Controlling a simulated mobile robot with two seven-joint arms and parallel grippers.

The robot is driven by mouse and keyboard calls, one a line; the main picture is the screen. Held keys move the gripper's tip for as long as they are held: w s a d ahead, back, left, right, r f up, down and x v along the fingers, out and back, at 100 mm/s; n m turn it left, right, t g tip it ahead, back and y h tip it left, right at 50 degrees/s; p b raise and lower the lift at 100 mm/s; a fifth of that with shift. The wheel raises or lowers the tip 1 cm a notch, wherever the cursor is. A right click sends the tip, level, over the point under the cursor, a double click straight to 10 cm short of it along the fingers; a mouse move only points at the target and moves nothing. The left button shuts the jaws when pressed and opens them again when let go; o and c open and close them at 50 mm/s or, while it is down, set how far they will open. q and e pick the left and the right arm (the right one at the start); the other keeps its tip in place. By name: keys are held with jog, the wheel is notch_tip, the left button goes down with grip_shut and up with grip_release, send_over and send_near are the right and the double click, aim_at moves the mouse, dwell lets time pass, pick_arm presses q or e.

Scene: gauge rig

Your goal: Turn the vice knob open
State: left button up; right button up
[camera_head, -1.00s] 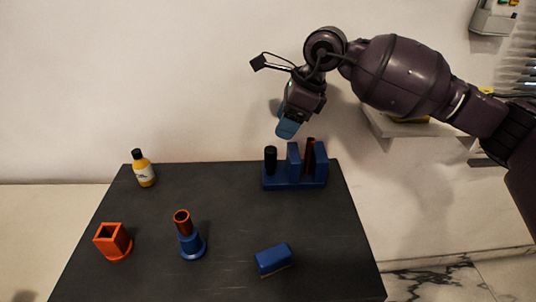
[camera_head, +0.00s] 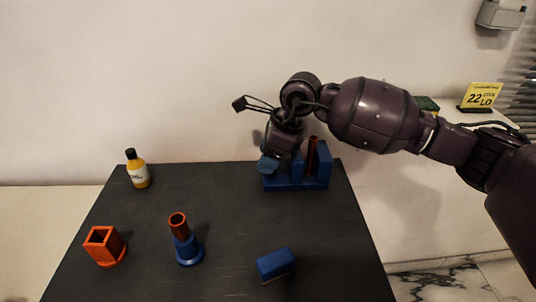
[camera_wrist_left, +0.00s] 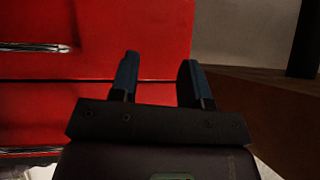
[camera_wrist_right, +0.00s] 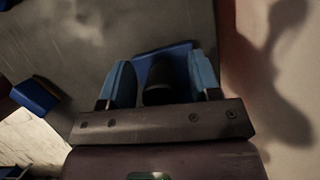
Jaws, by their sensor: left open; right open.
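The blue vice (camera_head: 295,184) stands at the back right of the dark table, with a dark red piece (camera_head: 312,155) upright between its jaws. My right gripper (camera_head: 270,163) is at the vice's left end and hides the knob in the head view. In the right wrist view the black knob (camera_wrist_right: 157,92) sits between the open blue fingers of my right gripper (camera_wrist_right: 161,65), with the blue vice base (camera_wrist_right: 165,52) beyond. Contact with the knob cannot be told. My left gripper (camera_wrist_left: 160,65) is open and empty in front of a red cabinet.
On the dark table (camera_head: 230,270) stand a yellow bottle (camera_head: 138,175), an orange square holder (camera_head: 102,246), a blue stand (camera_head: 188,250) with a brown-orange tube (camera_head: 178,224), and a blue block (camera_head: 275,264). The table's middle is clear. A wall is close behind the vice.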

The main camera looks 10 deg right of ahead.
jog(key=c, duration=0.9)
